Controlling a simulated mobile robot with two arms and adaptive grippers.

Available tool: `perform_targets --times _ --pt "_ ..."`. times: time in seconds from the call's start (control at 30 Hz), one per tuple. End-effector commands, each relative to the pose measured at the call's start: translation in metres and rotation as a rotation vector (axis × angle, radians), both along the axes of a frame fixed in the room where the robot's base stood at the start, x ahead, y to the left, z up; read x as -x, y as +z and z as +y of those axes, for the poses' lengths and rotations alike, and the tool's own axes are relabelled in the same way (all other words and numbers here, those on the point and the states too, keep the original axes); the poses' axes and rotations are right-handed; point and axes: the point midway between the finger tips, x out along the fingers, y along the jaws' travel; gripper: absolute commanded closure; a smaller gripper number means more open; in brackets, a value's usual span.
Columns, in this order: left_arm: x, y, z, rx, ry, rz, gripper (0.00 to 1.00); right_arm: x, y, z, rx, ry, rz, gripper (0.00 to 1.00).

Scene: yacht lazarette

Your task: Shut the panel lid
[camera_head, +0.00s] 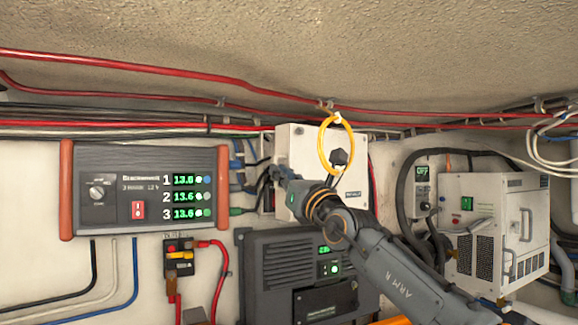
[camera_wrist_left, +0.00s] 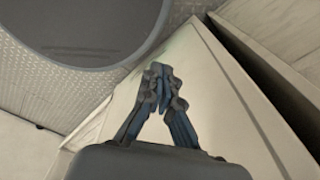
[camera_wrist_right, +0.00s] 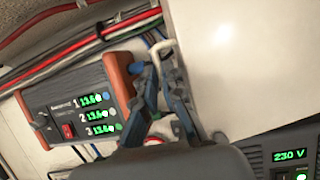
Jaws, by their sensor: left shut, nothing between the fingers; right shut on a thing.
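The panel lid (camera_head: 318,150) is the pale front of a white box on the back wall, with a dark knob and a small label. It fills the upper right of the right wrist view (camera_wrist_right: 245,60). My right gripper (camera_head: 277,173) is at the lid's left edge. In the right wrist view its fingertips (camera_wrist_right: 160,68) are shut on a pale bent piece, seemingly the lid's handle. Whether the lid stands ajar is hard to tell. My left gripper (camera_wrist_left: 160,75) is shut and empty, seen only in the left wrist view, before pale panels.
A yellow cable loop (camera_head: 322,145) hangs across the lid. A three-readout power unit (camera_head: 140,188) is at left and a dark inverter (camera_head: 280,265) below. A white vented unit (camera_head: 490,230) is at right. Red cables (camera_head: 200,88) run above.

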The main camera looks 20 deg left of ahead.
Motion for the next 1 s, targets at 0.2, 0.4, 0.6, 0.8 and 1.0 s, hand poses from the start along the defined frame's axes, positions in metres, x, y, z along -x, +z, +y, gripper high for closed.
perform_targets --times 0.2,0.4,0.6,0.8,1.0 --pt "-0.0015 0.0012 -0.0047 0.005 -0.003 -0.002 1.00 0.0074 -0.0055 0.0122 0.014 0.017 0.001 1.00" --pt "-0.0063 0.0011 -0.0036 0.005 -0.003 -0.008 1.00 0.0075 -0.0056 0.0122 0.014 0.017 0.001 1.00" --pt "-0.0091 0.0015 -0.0014 0.001 -0.003 -0.012 1.00 0.0070 -0.0048 0.0114 0.011 0.015 0.001 0.69" --pt "-0.0084 0.0017 0.0037 -0.004 -0.002 -0.011 1.00 0.0063 -0.0029 0.0098 0.007 0.013 0.000 0.69" --pt "-0.0084 0.0021 0.0045 -0.005 -0.001 -0.011 1.00 0.0054 -0.0014 0.0082 0.005 0.010 -0.002 0.69"
